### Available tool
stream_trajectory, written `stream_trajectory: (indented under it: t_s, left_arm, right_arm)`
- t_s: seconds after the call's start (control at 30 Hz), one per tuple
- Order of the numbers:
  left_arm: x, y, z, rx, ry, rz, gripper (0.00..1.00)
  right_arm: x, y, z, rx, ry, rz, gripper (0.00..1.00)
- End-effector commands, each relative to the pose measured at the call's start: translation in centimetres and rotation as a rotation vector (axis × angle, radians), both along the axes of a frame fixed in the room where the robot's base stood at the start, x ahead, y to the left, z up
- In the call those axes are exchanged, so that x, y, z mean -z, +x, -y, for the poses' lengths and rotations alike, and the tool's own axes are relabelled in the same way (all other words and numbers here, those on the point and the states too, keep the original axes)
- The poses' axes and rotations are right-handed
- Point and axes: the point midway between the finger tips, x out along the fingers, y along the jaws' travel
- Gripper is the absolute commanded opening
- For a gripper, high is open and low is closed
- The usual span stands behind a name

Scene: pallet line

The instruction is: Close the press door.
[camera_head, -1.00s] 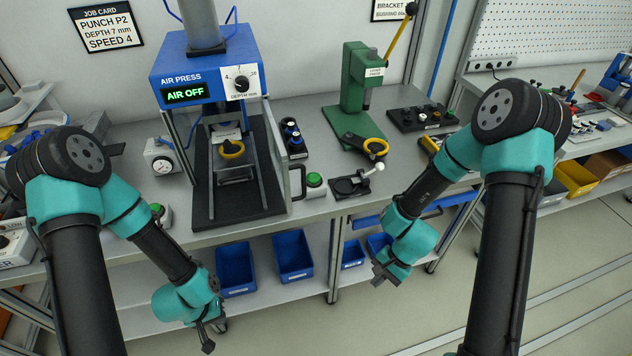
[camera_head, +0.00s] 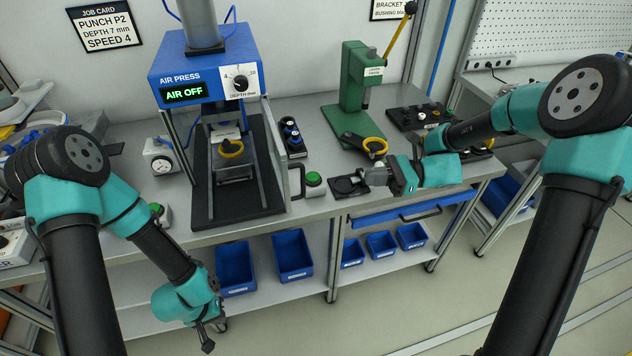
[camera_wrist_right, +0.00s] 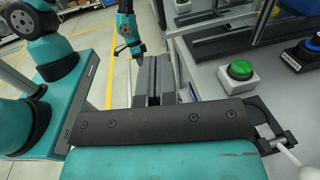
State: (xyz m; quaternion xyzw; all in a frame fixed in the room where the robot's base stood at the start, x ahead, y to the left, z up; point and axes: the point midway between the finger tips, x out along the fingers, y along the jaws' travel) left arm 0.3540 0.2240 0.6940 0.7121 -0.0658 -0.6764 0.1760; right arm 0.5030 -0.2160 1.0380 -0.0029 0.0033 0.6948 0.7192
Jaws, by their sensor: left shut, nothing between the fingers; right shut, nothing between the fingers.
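The air press (camera_head: 205,75) stands at the left of the bench, its display reading AIR OFF. Its clear door (camera_head: 272,150) stands open at the right side, seen nearly edge-on and reaching toward the bench front. The door's black handle (camera_head: 299,180) is near its front edge. My right gripper (camera_head: 364,178) is shut and empty, to the right of the handle and apart from it, over a small black lever base. Its closed fingers show in the right wrist view (camera_wrist_right: 154,82). My left gripper (camera_head: 208,340) is shut and empty, low in front of the bench.
A green button (camera_head: 314,180) sits between the handle and my right gripper; it also shows in the right wrist view (camera_wrist_right: 241,70). A green lever press (camera_head: 357,90) is behind. Blue bins (camera_head: 293,255) sit below.

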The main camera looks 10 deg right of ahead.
Motion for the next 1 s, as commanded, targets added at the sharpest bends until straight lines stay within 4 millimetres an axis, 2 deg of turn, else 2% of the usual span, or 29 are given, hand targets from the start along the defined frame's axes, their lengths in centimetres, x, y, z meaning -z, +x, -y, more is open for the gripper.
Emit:
stream_trajectory:
  t_s: [0.27,0.43,1.0]
  left_arm:
    - [0.0,0.0,0.0,0.000,0.000,0.000,0.00]
    - [0.0,0.0,0.0,0.000,0.000,0.000,0.00]
    - [0.0,0.0,0.0,0.000,0.000,0.000,0.00]
  right_arm:
    - [0.1,0.0,-0.2,-0.001,-0.003,0.000,0.00]
    - [0.1,0.0,-1.5,-0.001,-0.003,0.000,0.00]
    - [0.3,0.3,-10.7,-0.003,-0.004,-0.001,0.00]
